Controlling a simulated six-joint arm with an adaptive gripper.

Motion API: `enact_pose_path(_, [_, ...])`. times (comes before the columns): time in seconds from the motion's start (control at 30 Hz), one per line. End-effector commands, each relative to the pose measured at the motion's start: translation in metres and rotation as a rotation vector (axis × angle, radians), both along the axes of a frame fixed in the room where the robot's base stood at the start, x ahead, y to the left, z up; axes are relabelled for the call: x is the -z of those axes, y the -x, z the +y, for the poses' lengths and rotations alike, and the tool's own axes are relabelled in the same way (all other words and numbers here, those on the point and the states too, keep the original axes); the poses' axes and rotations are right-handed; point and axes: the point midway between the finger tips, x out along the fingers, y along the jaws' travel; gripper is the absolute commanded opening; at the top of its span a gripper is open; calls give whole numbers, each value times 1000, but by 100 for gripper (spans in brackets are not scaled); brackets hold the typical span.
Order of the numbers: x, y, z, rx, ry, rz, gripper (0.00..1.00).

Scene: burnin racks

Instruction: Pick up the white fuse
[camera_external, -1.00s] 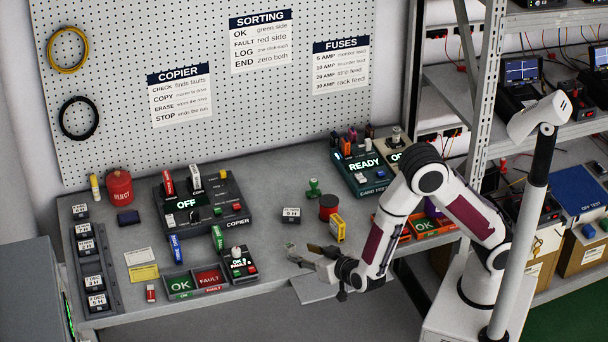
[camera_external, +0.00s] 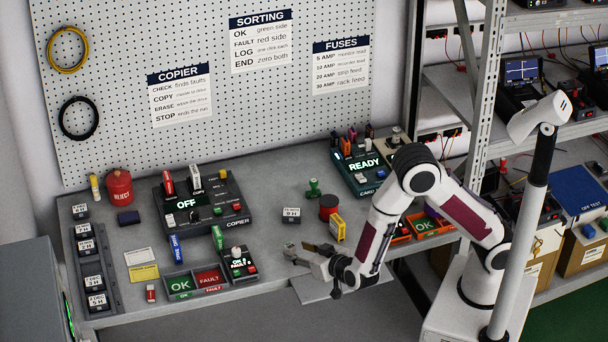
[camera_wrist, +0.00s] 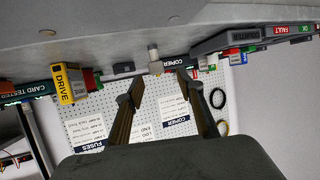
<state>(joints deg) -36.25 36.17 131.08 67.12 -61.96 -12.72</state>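A small pale cylinder with a grey end (camera_wrist: 154,56), which looks like the white fuse, stands out from the bench surface in the wrist view. It lies ahead of my gripper (camera_wrist: 157,84), roughly in line with the gap between the fingertips. The two dark fingers are spread apart with nothing between them. In the external view my gripper (camera_external: 297,253) is low over the bench's front edge. A small greyish thing (camera_external: 290,245) beside its fingertips is probably the same fuse, but it is too small to be sure.
A yellow DRIVE box (camera_external: 338,228) and a dark red cylinder (camera_external: 328,204) stand behind my gripper. A small labelled block (camera_external: 291,214) lies farther back. The OK/FAULT tray (camera_external: 195,285) and a small control box (camera_external: 238,264) are to the left.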

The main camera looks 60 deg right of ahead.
Motion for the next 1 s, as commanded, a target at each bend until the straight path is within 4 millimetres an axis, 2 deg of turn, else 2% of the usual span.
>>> enact_pose_path(0.27, [2, -3, -3, 1, 0, 0, 38])
enact_pose_path(0.7, [20, -34, -22, 1, 0, 0, 38])
enact_pose_path(1.0, [23, -40, -25, 0, 0, 0, 38])
